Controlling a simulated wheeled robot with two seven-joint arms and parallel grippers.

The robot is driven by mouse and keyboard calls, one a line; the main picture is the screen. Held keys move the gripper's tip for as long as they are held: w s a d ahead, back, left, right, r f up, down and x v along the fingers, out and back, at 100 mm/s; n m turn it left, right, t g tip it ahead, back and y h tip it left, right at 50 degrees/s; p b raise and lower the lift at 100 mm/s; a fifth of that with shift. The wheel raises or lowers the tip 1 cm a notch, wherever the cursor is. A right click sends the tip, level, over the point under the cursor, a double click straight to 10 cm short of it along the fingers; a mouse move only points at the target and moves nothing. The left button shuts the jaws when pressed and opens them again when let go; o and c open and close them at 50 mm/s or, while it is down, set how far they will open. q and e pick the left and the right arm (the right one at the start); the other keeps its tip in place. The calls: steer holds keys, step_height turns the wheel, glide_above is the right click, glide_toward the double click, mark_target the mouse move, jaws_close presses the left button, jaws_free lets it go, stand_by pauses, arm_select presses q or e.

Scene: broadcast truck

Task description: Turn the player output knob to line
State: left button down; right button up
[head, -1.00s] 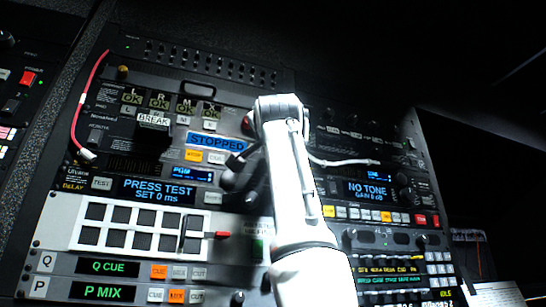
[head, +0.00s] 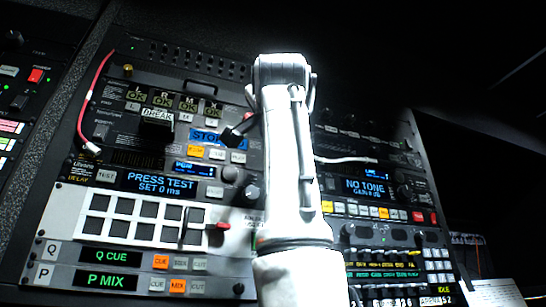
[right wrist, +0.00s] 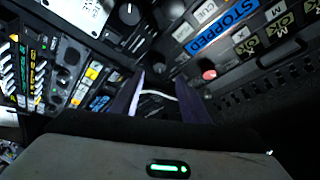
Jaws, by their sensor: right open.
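The player panel appears to be the unit with the blue STOPPED display (head: 207,137), which also shows in the right wrist view (right wrist: 222,25). Dark knobs (head: 250,191) sit below it, partly beside my arm. I cannot read which one is the output knob or where it points. In the right wrist view a dark knob (right wrist: 129,13) with light marks is at the top. My right gripper (right wrist: 160,80) is open, with a white cable behind the gap between its fingers. In the head view a dark finger tip overlaps the STOPPED display. My left gripper is not in view.
A red cable (head: 90,105) hangs at the left of the rack. A white cable (head: 345,160) runs right of my arm. A white button panel (head: 65,210) with a red lever (head: 218,226) is lower left. My arm hides the rack's middle.

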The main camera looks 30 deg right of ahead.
steer(key=shift+v, duration=1.25)
